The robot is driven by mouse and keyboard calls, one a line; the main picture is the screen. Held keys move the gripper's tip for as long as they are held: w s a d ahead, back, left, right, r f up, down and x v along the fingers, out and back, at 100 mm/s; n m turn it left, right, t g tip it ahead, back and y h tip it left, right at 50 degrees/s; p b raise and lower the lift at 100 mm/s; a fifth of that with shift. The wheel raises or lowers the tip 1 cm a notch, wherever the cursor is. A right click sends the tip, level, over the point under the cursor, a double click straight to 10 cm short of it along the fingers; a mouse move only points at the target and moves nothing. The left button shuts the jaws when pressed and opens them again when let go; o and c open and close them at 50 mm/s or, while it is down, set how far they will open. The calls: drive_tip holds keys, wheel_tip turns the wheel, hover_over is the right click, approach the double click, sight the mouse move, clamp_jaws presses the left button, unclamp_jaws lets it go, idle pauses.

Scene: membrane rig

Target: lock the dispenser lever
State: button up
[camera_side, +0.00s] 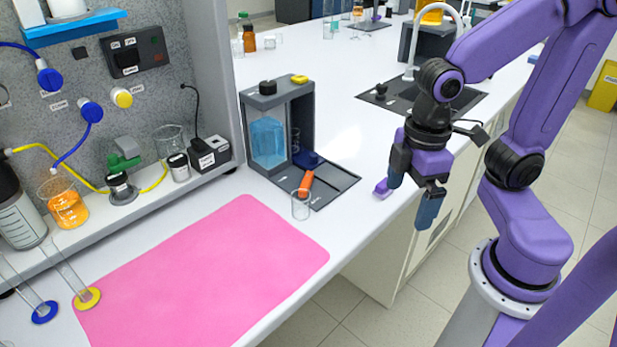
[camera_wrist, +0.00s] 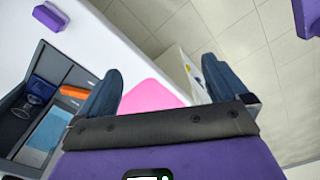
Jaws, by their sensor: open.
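The dispenser (camera_side: 289,82) is a dark grey frame with a tank of blue liquid, standing upright on the white bench. An orange handle-like piece (camera_side: 306,183), probably the lever, slopes at its front base. It also shows in the wrist view (camera_wrist: 74,91), left of my fingers, beside the grey dispenser base (camera_wrist: 66,73). A clear beaker (camera_side: 301,205) stands just in front of the orange piece. My gripper (camera_side: 412,190) is open and empty, at the bench's right edge, apart from the dispenser. In the wrist view its two dark fingers (camera_wrist: 160,66) are spread wide.
A small purple block (camera_side: 382,188) lies near the bench edge by my gripper. A pink mat (camera_side: 205,270) covers the near bench. A sink (camera_side: 420,98) with a tap lies behind. A shelf with bottles, beakers and cables lines the left. White bench beside the dispenser is clear.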

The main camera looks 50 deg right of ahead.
drive_tip(key=w+a+r+m, duration=0.1)
drive_tip(key=w+r+m, duration=0.2)
drive_tip(key=w, duration=1.3)
drive_tip(key=m, duration=0.3)
hover_over(309, 181)
wheel_tip(309, 181, down, 17)
drive_tip(key=shift+d+r, duration=0.1)
drive_tip(key=shift+r, duration=0.1)
drive_tip(key=c, duration=0.7)
drive_tip(key=shift+c, duration=0.2)
